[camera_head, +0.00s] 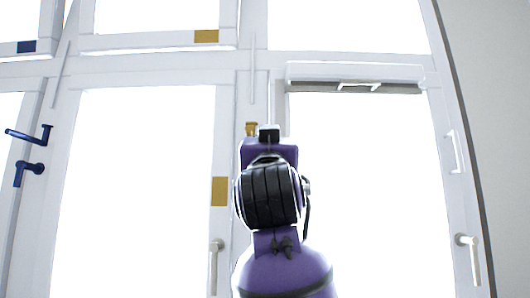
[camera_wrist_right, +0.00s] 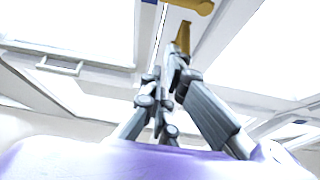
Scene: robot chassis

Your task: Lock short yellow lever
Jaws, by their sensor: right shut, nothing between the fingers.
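The short yellow lever (camera_head: 251,129) shows in the head view just above and left of the purple end of my right arm, on the white window frame. Its lower part is hidden by the arm. In the wrist view a yellow lever (camera_wrist_right: 192,5) is cut off by the top edge. My right gripper (camera_wrist_right: 178,58) is shut and empty, its tips pointing up toward the frame below that lever. A darker yellow piece (camera_wrist_right: 183,38) shows at the fingertips; I cannot tell whether they touch it. In the head view the right gripper (camera_head: 269,133) is mostly hidden. My left gripper is not in view.
Yellow patches (camera_head: 206,36) and (camera_head: 219,191) mark the frame. Blue levers (camera_head: 30,134) stick out at the left. White handles (camera_head: 214,250) and (camera_head: 467,245) stand lower on the frame. A white bar handle (camera_head: 358,86) lies at the right pane's top.

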